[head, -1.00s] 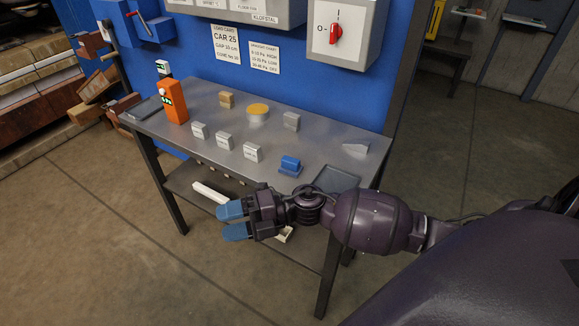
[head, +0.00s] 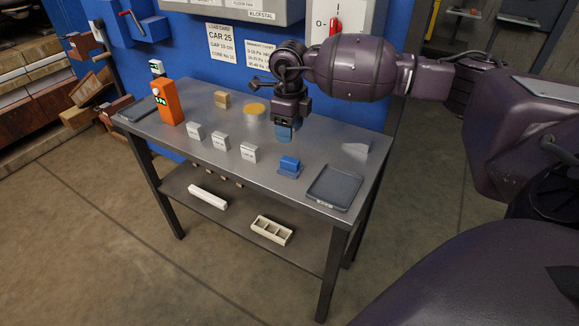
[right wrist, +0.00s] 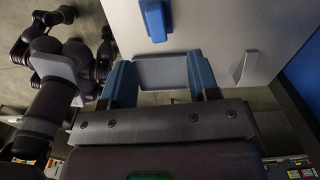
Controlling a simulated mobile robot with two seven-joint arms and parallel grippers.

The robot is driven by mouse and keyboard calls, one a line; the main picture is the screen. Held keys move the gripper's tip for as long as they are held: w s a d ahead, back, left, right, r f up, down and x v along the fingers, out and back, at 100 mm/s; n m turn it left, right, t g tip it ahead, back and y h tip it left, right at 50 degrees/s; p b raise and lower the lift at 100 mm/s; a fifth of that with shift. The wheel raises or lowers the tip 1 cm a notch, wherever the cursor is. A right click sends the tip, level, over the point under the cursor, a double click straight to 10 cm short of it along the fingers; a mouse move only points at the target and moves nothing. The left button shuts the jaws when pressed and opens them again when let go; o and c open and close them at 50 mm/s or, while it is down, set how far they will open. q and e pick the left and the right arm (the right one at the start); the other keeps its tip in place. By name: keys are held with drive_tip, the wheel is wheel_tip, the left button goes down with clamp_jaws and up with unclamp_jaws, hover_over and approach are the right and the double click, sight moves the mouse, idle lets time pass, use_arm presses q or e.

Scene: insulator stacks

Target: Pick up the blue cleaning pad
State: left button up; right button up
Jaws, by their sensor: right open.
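The blue cleaning pad (head: 289,165) sits on the metal table, near its front edge and left of a dark grey tray (head: 334,188). It also shows at the top of the right wrist view (right wrist: 155,20). My right gripper (head: 284,133) points down over the table, behind the pad in the head view and apart from it. In the right wrist view its blue fingers (right wrist: 160,76) stand wide apart with nothing held between them; the tray shows beyond them. My left gripper is not in view.
Several white labelled blocks (head: 220,141) stand left of the pad. A yellow-topped disc (head: 254,110), a tan block (head: 222,99) and an orange device (head: 167,102) are farther back. A grey wedge (head: 356,150) lies at right. A compartment box (head: 271,230) is on the lower shelf.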

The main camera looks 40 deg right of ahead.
sight(290, 159)
wheel_tip(290, 159, down, 5)
drive_tip(key=shift+b, duration=0.3)
drive_tip(key=shift+s+f, duration=0.1)
drive_tip(key=shift+f, duration=0.3)
drive_tip(key=shift+s+a+f+b, duration=0.1)
drive_tip(key=shift+f+b, duration=0.35)
drive_tip(key=shift+f, duration=1.95)
drive_tip(key=shift+r, duration=0.1)
drive_tip(key=shift+c, duration=0.3)
clamp_jaws()
